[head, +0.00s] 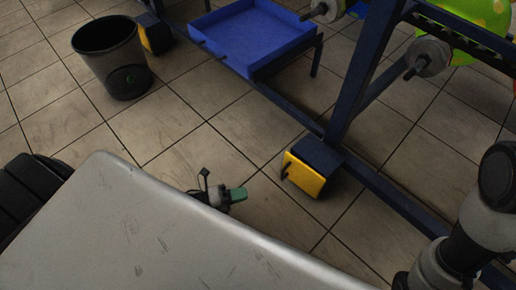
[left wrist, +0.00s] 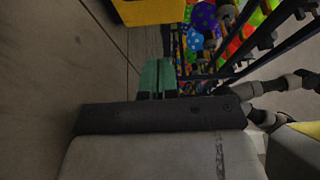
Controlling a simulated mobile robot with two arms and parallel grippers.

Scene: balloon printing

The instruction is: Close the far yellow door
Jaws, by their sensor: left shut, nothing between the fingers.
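A yellow door (head: 303,175) with a dark handle fronts a small blue box at the foot of the frame; I cannot tell if it is fully closed. A farther yellow door (head: 155,39) is at the upper left, partly hidden by the bin, and its state is unclear. My left gripper (head: 238,194) has green fingers, shut and empty, just left of the nearer yellow door and apart from it. In the left wrist view the fingers (left wrist: 157,77) are together, with a yellow surface (left wrist: 150,11) beyond them. My right gripper is out of view.
A black bin (head: 112,60) stands on the tiled floor at the upper left. A blue tray (head: 250,42) sits in the dark blue frame (head: 352,85). A grey surface fills the lower left. Tiled floor between bin and frame is clear.

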